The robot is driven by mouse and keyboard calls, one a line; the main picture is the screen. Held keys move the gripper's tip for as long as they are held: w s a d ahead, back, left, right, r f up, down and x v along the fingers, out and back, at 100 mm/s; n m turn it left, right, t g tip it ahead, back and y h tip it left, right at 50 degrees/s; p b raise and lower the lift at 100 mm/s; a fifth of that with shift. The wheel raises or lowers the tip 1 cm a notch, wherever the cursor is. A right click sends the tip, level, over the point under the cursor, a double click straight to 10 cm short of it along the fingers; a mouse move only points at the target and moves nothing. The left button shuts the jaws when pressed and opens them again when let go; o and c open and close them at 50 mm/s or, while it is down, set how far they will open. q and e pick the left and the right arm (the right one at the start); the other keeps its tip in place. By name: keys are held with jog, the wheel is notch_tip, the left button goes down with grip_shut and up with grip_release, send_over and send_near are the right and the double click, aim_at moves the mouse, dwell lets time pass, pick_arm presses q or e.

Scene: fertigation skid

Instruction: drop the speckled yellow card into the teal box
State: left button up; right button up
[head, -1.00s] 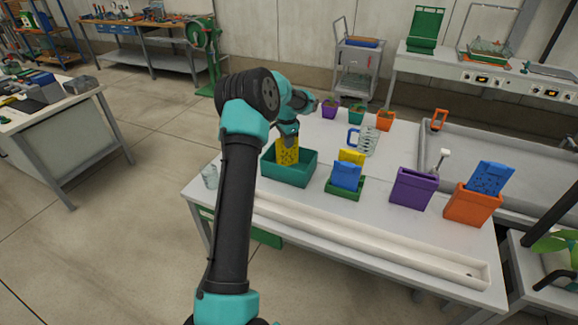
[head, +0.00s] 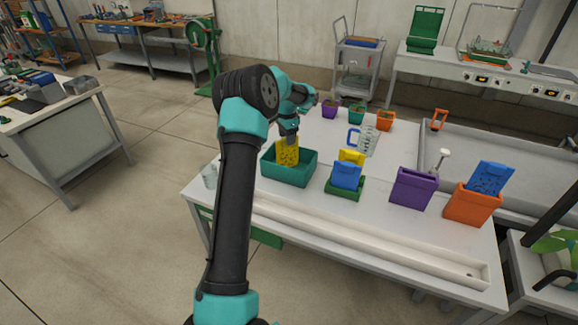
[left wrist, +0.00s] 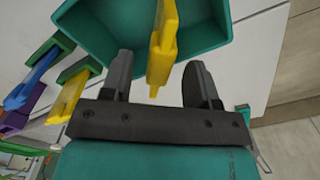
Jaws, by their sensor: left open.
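The speckled yellow card (head: 287,153) stands upright in the teal box (head: 290,176), its top part showing above the rim in the head view. In the left wrist view the yellow card (left wrist: 164,45) shows edge-on against the teal box (left wrist: 218,25). My left gripper (head: 288,137) is just above the card; in the left wrist view its two fingers (left wrist: 160,82) are spread apart, one on each side of the card, with gaps to both. How far the card reaches into the box is hidden by the front wall. My right gripper is not in view.
A purple box (head: 412,188) and an orange box (head: 473,205) stand farther right. A clear jug (head: 368,142) is behind. A white trough (head: 365,240) runs along the front.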

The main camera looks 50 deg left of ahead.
pick_arm(q)
notch_tip(320, 180, up, 15)
jog(key=shift+r, duration=0.15)
jog(key=shift+d, duration=0.1)
dwell(0.8)
